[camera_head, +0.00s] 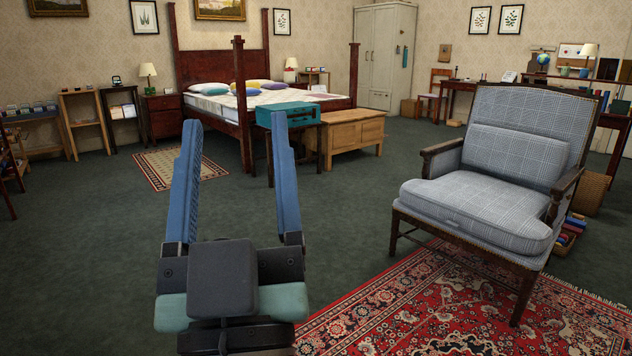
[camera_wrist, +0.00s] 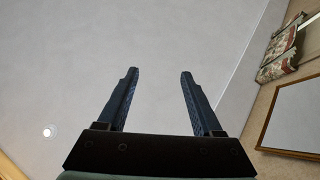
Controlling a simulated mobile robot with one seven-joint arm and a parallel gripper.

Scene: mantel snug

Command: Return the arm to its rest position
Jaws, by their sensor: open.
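My gripper (camera_head: 233,145) shows in the lower left middle of the head view, with its two blue fingers pointing up and spread apart. It is open and nothing is between the fingers. In the wrist view my gripper (camera_wrist: 158,75) is also open and empty, in front of a plain pale surface that looks like the ceiling. My gripper touches nothing that I can see.
A grey checked armchair (camera_head: 485,195) stands close at the right on a red patterned rug (camera_head: 420,310). A wooden bed (camera_head: 262,100), a teal case (camera_head: 288,113) and a wooden chest (camera_head: 352,137) stand farther back. The green carpet (camera_head: 90,260) at the left is clear.

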